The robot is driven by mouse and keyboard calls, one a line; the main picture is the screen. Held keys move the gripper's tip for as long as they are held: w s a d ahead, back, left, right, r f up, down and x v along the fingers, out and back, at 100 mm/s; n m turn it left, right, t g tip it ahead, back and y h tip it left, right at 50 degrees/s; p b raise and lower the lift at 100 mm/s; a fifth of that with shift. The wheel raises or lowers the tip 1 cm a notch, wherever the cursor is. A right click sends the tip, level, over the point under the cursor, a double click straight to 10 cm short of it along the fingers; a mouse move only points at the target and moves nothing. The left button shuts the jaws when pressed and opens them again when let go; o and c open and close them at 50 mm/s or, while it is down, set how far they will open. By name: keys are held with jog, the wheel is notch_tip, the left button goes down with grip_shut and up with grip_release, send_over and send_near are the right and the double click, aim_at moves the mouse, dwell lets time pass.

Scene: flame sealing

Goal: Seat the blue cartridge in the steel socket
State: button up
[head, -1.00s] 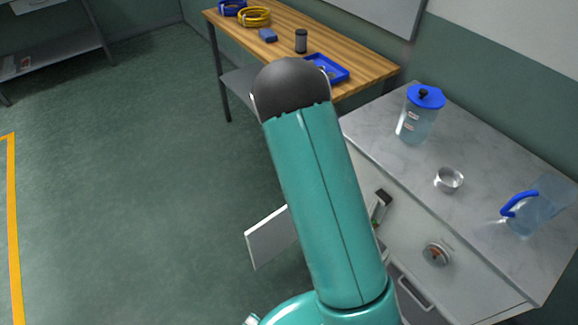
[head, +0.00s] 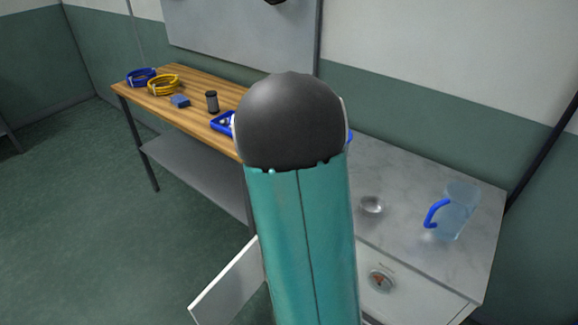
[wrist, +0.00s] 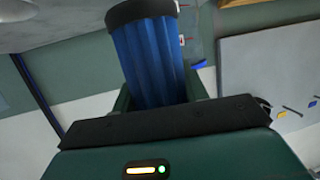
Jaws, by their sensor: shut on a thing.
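In the wrist view the blue cartridge (wrist: 148,58) is a ribbed blue cylinder with a dark band at its upper end in the picture. My gripper (wrist: 162,92) is shut on it, with a green finger on either side and the dark palm edge below. In the head view my arm hides the gripper and cartridge. A small round shiny steel cup (head: 371,205), which looks like the steel socket, stands on the grey marble counter to the right of my arm. The cartridge appears apart from it.
A clear jug (head: 456,212) with a blue handle stands right of the cup on the counter (head: 420,262). A round dial (head: 381,280) is on the cabinet front. A white panel (head: 226,286) juts out at lower left. The wooden bench (head: 190,112) holds coils and a blue tray (head: 222,122).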

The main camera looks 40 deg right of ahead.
jog(key=s+d+r+m+g, duration=0.2)
jog(key=s+d+m+g, duration=0.35)
jog(key=s, duration=0.95)
notch_tip(320, 180, down, 6)
jog(key=d+n, duration=0.1)
jog(key=d, duration=0.1)
jog(key=shift+r+h, duration=0.15)
jog(key=shift+h, duration=0.25)
jog(key=shift+w+f, duration=0.1)
jog(key=shift+f, duration=1.8)
dwell(1.7)
jog(key=o, duration=1.1)
jog(key=shift+a, duration=0.1)
jog(key=shift+r, duration=4.55)
